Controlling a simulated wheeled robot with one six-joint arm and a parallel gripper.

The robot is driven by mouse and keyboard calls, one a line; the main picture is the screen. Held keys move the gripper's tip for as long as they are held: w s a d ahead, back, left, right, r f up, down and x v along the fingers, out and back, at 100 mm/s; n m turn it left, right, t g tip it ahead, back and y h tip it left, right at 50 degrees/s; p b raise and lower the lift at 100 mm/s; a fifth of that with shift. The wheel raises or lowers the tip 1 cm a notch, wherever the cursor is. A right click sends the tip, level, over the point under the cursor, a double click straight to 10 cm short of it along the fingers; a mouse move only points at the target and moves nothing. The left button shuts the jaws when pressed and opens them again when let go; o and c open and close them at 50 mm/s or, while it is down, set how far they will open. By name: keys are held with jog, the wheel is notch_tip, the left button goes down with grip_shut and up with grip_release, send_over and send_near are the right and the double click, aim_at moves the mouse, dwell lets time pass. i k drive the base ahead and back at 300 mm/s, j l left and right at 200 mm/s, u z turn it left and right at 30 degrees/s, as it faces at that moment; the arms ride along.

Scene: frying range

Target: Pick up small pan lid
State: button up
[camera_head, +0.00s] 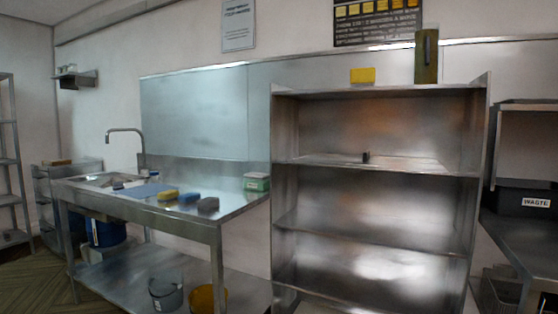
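A small dark upright knob (366,157) stands on the upper inner shelf of the steel shelf unit (281,200). It may be the handle of the small pan lid, but I cannot tell a lid's disc apart from the shiny shelf around it. No other lid shows clearly. My gripper is not in view.
A steel sink table (150,205) at left holds a yellow, a blue and a dark block and a green-white box (256,182). A yellow block (362,76) and a tall dark-olive object (426,57) stand on the unit's top. A black waste bin (524,200) is at right.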

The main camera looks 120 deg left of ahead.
aim_at(432, 166)
jog(key=u, duration=1.9)
jog(key=i+u, duration=0.1)
jog(key=u, duration=0.3)
jog(key=l+u, duration=0.1)
jog(key=u, duration=0.35)
jog(key=i+l+u, duration=0.15)
jog(key=u, duration=0.25)
jog(key=l+u, duration=0.1)
jog(key=u, duration=0.35)
jog(key=i+l, duration=0.2)
jog(key=l, duration=0.2)
jog(key=i+l, duration=0.15)
jog(key=l, duration=0.25)
jog(key=i+j+z, duration=0.1)
jog(key=i+j, duration=0.15)
jog(key=i+j+z, duration=0.1)
jog(key=j, duration=0.35)
jog(key=i+j+z, duration=0.1)
jog(key=i+j, duration=0.25)
jog(key=i+j+z, duration=0.1)
jog(key=j, duration=0.3)
